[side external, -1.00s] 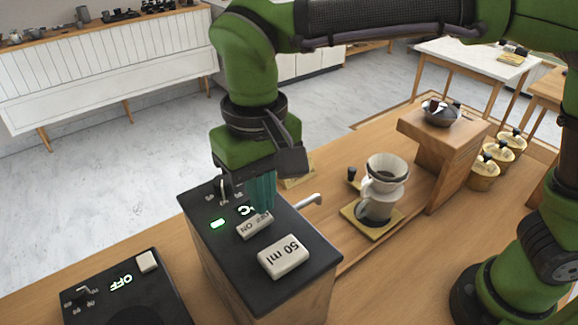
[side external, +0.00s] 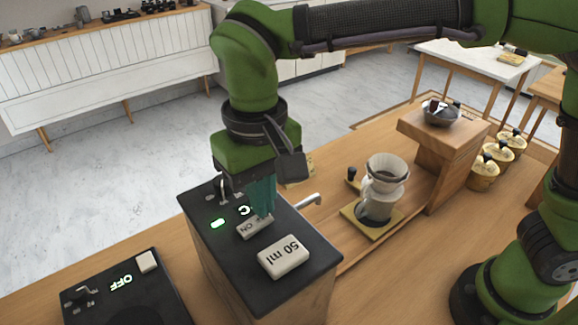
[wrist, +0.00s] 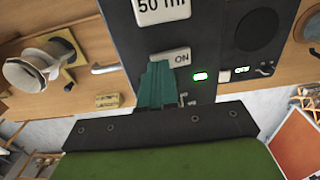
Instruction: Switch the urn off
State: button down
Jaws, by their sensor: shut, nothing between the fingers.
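The urn (side external: 215,262) is a wooden box with a dark top at the front centre. Its top bears a pale switch button (side external: 248,231), partly covered by my fingers, with "ON" readable on it in the wrist view (wrist: 182,58). A green light (side external: 217,223) glows beside it. A larger "50 ml" button (side external: 285,257) lies nearer the front. My gripper (side external: 262,214) is shut and empty, pointing down with its teal fingertips at the switch button. I cannot tell whether they press on it. It also shows in the wrist view (wrist: 157,72).
A black device with an "OFF" display (side external: 121,283) stands to the left of the urn. A metal spout (side external: 309,200) sticks out on the right. A dripper on a carafe (side external: 383,186) and a wooden stand (side external: 440,150) are further right.

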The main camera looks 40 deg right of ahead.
jog(key=shift+f, duration=0.65)
jog(key=shift+r, duration=3.55)
jog(key=shift+w, duration=0.1)
jog(key=shift+w+a+f+n, duration=0.1)
jog(key=shift+w+f+n, duration=0.05)
jog(key=shift+f+n, duration=0.2)
jog(key=d+f, duration=0.1)
jog(key=d+f+n, duration=0.1)
jog(key=shift+d+t+y, duration=0.3)
jog(key=shift+y, duration=0.1)
jog(key=s+d+f+m+t, duration=0.1)
jog(key=s+d+m+t, duration=0.1)
jog(key=d, duration=1)
jog(key=s+d+f+m+t+y, duration=0.1)
jog(key=s+d+m+t, duration=0.2)
jog(key=d, duration=1)
jog(key=shift+s+f+m+t, duration=0.25)
jog(key=shift+s+m+t, duration=0.1)
jog(key=shift+s+t, duration=0.55)
